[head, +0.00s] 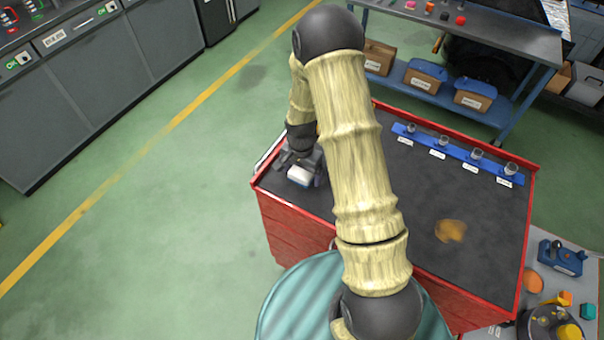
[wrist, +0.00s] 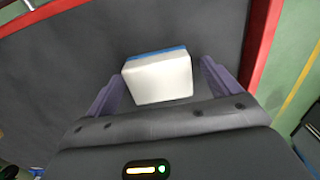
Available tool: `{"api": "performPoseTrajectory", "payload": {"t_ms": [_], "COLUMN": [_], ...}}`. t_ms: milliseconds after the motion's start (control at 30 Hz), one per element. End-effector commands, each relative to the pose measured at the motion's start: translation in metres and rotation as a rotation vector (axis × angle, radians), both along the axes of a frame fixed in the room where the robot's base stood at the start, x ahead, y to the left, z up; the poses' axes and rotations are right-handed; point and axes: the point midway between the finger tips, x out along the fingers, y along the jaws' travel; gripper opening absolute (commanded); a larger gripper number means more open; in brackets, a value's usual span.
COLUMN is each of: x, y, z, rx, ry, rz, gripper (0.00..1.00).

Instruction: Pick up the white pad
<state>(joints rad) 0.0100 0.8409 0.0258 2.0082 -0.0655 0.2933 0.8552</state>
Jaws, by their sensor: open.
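The white pad (wrist: 160,80) is a small white block with a blue strip along its far edge. It lies on the dark top of the red cabinet, near the cabinet's left edge in the head view, where it also shows as a white patch (head: 300,175). My gripper (wrist: 158,82) is open, with one purple finger on each side of the pad and a small gap showing at each side. In the head view my gripper (head: 302,168) is low over the cabinet top.
The cabinet's red rim (head: 290,215) runs close to the pad. A blue rack (head: 455,152) with several labelled holders stands along the far side. A brown stain (head: 450,231) marks the right of the top. A side table (head: 565,285) holds loose items. Green floor is clear at left.

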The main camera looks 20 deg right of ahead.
Motion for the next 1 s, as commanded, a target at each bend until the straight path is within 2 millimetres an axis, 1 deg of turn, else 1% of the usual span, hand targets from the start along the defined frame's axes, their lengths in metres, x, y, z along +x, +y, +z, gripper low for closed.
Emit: {"api": "performPoseTrajectory", "payload": {"t_ms": [167, 200, 267, 300, 433, 767, 867, 1000], "x": [0.0, 0.0, 0.0, 0.0, 0.0, 0.0, 0.001, 0.001], "y": [0.0, 0.0, 0.0, 0.0, 0.0, 0.0, 0.0, 0.0], "z": [0.0, 0.0, 0.0, 0.0, 0.0, 0.002, 0.008, 0.024], "rx": [0.0, 0.0, 0.0, 0.0, 0.0, 0.0, -0.001, 0.0], "ry": [0.0, 0.0, 0.0, 0.0, 0.0, -0.001, -0.004, -0.006], "rz": [0.0, 0.0, 0.0, 0.0, 0.0, 0.0, 0.0, 0.0], "gripper": [0.89, 0.87, 0.75, 0.68, 0.42, 0.41, 0.41, 0.41]}}
